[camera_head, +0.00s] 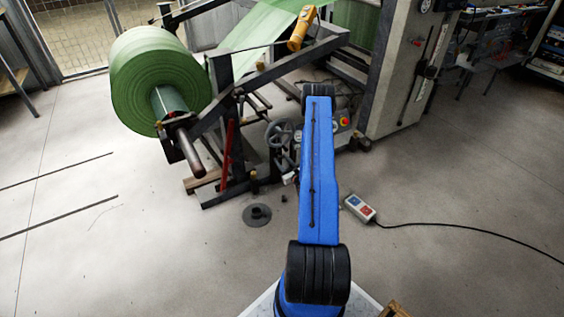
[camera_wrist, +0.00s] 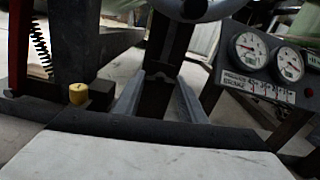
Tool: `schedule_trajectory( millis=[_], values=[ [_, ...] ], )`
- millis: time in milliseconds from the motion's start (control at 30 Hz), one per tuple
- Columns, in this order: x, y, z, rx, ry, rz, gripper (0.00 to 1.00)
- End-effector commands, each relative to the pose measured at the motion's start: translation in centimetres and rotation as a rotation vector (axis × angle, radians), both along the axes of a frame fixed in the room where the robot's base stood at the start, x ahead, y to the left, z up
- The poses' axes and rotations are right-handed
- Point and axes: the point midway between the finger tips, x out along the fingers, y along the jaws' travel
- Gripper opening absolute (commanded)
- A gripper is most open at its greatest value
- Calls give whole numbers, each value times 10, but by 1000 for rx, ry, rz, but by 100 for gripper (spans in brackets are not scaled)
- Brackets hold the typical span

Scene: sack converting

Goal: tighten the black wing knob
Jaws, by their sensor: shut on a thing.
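In the wrist view, my gripper (camera_wrist: 162,78) shows as two slanted grey-blue fingers that come together towards their tips. They are shut on a small dark piece between the tips, which looks like the black wing knob (camera_wrist: 160,69). Its wings are hard to make out against the dark post behind it. How far the knob is turned does not show. In the head view, my blue arm reaches forward to the machine and hides both my gripper and the knob.
A grey handwheel (camera_head: 279,134) stands just left of my arm; its rim (camera_wrist: 200,9) crosses the top of the wrist view. Gauges (camera_wrist: 250,46) sit at right. A green roll (camera_head: 150,80) hangs at left. A cabled control pendant (camera_head: 360,207) lies on open floor at right.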

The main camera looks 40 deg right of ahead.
Motion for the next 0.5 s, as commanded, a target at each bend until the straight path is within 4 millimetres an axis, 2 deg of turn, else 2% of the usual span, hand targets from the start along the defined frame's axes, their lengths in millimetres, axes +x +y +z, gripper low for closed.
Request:
schedule_trajectory(
  millis=[200, 233, 300, 500],
  values=[
    [-2, 0, -3, 3, 5, -4, 15],
    [-2, 0, -2, 2, 5, -4, 42],
    [-2, 0, -2, 2, 4, -4, 56],
    [-1, 0, -1, 1, 3, -1, 56]
  ],
)
